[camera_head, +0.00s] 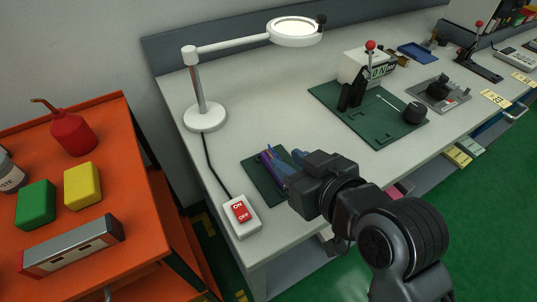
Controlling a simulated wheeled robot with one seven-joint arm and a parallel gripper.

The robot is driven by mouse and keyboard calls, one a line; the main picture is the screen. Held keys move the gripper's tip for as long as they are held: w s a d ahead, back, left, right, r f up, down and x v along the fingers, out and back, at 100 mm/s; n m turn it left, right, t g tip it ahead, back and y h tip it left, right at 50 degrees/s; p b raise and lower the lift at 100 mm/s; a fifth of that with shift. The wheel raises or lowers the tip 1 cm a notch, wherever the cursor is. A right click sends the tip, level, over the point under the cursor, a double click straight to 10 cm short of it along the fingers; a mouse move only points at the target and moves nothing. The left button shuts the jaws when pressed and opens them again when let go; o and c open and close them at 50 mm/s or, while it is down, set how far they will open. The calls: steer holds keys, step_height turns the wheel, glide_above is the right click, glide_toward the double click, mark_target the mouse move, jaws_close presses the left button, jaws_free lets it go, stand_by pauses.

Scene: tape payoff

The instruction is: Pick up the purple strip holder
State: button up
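The purple strip holder (266,157) is a thin purple piece on a small dark green mat (257,174) near the front left of the workbench. Blue pieces (287,165) lie against it on its right, and I cannot tell their exact shape. My gripper (296,178) is just to the right of the holder, over the mat's right side. Its dark body hides part of the mat and perhaps part of the holder. The fingertips do not show clearly, so I cannot tell whether they touch the holder.
A white switch box (241,216) with a red ON/OFF rocker sits at the bench's front left corner. A white magnifier lamp (205,117) stands behind the mat. A green mat (375,133) with a red-knobbed lever device lies to the right. An orange cart (130,165) stands left.

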mark_target(277, 155)
steer(key=p+x, duration=0.1)
steer(key=x, duration=0.6)
steer(key=shift+w+a, duration=0.1)
steer(key=shift+a, duration=0.05)
steer(key=shift+c, duration=0.3)
steer(key=shift+r, duration=0.1)
jaws_close()
